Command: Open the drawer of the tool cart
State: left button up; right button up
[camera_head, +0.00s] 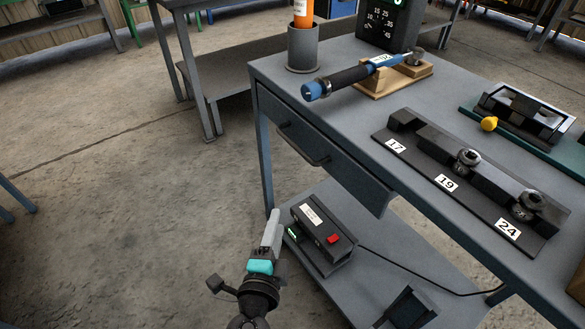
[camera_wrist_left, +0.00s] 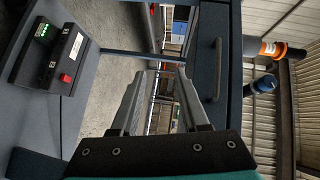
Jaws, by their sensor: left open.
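The grey-blue tool cart (camera_head: 445,185) stands at the right in the head view. Its drawer (camera_head: 345,174) sits under the top and looks shut, with a dark bar handle (camera_head: 303,146) on its front. My left gripper (camera_head: 272,222) is below and in front of the drawer, apart from the handle. In the left wrist view, the two fingers of my left gripper (camera_wrist_left: 160,78) are spread with nothing between them. The handle (camera_wrist_left: 218,70) shows to the right of the fingers there. My right gripper is not in view.
On the cart top are a torque wrench (camera_head: 350,76) on a wooden rest, a socket rail (camera_head: 470,180) and a grey cup (camera_head: 303,50). A black box with a red switch (camera_head: 320,235) stands on the lower shelf near my left gripper.

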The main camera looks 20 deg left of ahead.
aim_at(293, 142)
pick_arm(q)
notch_tip(293, 142, up, 8)
jog(key=d+t+b, duration=0.1)
jog(key=t+b, duration=0.1)
jog(key=t, duration=0.1)
jog(key=shift+y, duration=0.3)
jog(key=shift+w+a+r+p, duration=0.15)
jog(key=shift+w+a+r, duration=0.2)
jog(key=shift+w, duration=2.05)
jog(key=shift+w+a+r+p, duration=0.1)
jog(key=shift+w+a+r, duration=0.15)
jog(key=shift+w, duration=2.2)
jog(key=shift+w+a+r+p, duration=0.15)
jog(key=shift+w+a+r, duration=0.2)
jog(key=shift+w, duration=2.05)
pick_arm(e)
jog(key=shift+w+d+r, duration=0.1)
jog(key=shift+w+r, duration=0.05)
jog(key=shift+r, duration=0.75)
pick_arm(q)
jog(key=shift+d, duration=0.1)
jog(key=shift+c, duration=0.4)
grip_shut()
